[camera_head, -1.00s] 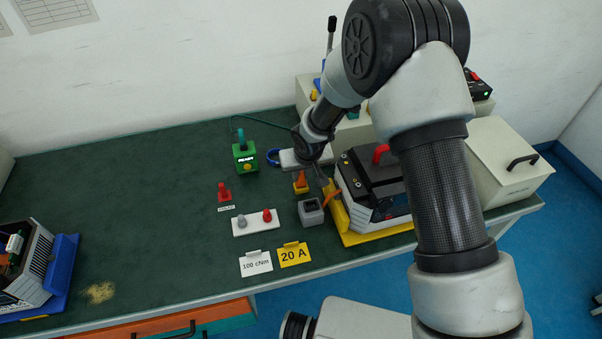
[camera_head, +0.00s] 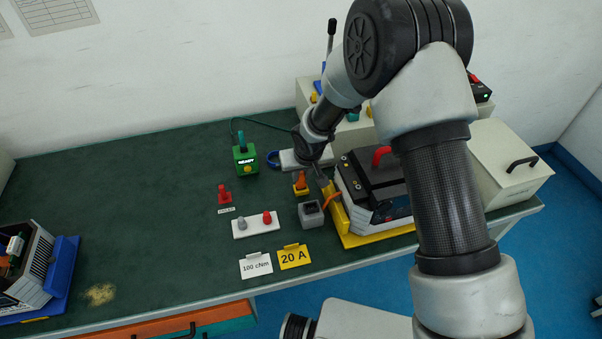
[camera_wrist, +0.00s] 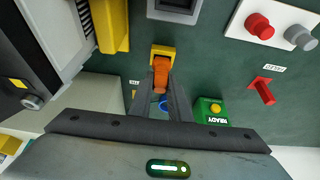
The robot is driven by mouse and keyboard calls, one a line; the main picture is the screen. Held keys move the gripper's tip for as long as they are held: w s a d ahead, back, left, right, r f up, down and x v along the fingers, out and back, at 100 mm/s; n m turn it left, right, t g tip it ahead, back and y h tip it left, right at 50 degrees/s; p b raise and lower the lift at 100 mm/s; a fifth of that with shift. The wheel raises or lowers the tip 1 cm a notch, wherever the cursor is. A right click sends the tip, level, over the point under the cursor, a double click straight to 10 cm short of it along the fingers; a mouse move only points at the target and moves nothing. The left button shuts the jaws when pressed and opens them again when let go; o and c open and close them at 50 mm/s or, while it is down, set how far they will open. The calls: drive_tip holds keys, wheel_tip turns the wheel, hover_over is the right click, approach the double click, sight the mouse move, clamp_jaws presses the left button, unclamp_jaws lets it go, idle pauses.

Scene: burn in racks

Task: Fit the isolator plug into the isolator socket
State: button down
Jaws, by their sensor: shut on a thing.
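In the wrist view an orange plug-like piece (camera_wrist: 160,72) shows between the close-set fingertips of my gripper (camera_wrist: 161,84), which is shut on it. A yellow block (camera_wrist: 163,50) shows just beyond it; I cannot tell whether the two are joined. A grey box with a dark square opening, apparently the isolator socket (camera_head: 311,219), stands on the bench; its edge is at the top of the wrist view (camera_wrist: 175,14). In the head view my gripper (camera_head: 322,184) is just behind the box, and its fingertips are too small to read.
An orange-and-yellow piece (camera_head: 301,184) stands behind the grey box. A black-topped unit on a yellow tray (camera_head: 355,239) is close on the right. A white plate with red and grey knobs (camera_head: 254,228), a red piece (camera_head: 224,194) and a green box (camera_head: 245,161) are left.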

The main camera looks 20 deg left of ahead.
drive_tip(key=shift+r+p, duration=0.5)
drive_tip(key=shift+r, duration=0.6)
drive_tip(key=shift+r, duration=0.1)
drive_tip(key=s+d+r+b, duration=0.2)
drive_tip(key=s+d+r, duration=0.3)
drive_tip(key=s+r, duration=0.4)
drive_tip(key=shift+d+r+b, duration=0.25)
drive_tip(key=shift+r+b, duration=0.05)
wheel_tip(320, 180, down, 6)
drive_tip(key=b, duration=0.6)
drive_tip(key=shift+r, duration=0.1)
